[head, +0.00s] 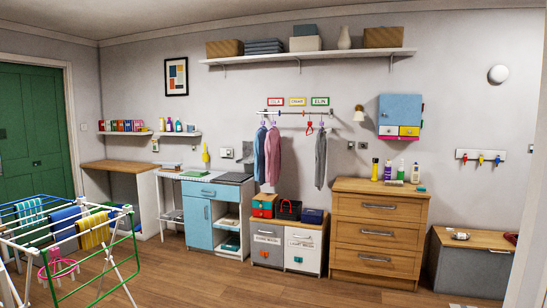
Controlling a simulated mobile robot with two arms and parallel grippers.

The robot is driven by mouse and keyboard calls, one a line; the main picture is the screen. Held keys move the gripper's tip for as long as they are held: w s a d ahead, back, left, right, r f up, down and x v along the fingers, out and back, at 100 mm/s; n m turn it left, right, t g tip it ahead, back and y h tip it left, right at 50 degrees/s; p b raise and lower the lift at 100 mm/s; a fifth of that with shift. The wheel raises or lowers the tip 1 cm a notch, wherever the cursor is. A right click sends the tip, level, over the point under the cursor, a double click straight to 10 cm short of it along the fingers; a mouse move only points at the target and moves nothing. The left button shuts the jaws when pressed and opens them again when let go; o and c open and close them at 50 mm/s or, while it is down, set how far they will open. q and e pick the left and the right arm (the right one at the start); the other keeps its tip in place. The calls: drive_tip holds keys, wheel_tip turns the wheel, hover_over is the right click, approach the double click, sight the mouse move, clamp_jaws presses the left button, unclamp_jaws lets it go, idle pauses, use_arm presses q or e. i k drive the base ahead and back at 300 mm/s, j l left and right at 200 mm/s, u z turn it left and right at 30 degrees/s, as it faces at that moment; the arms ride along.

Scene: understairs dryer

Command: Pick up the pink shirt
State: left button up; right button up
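A pink shirt (273,156) hangs on the wall rail (305,113) near the middle of the head view. It hangs close beside a light blue shirt (260,155), at its left, which partly overlaps it. A grey garment (320,160) hangs further right on the same rail, with a gap between. Neither of my grippers shows in the head view.
A green and white drying rack (128,233) with towels stands at the front left. Below the rail are low grey and white cabinets (303,249) with boxes and bags on top. A wooden dresser (378,237) stands to their right. The wooden floor (210,285) in front is clear.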

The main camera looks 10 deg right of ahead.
sight(272, 141)
drive_tip(key=i, duration=2.6)
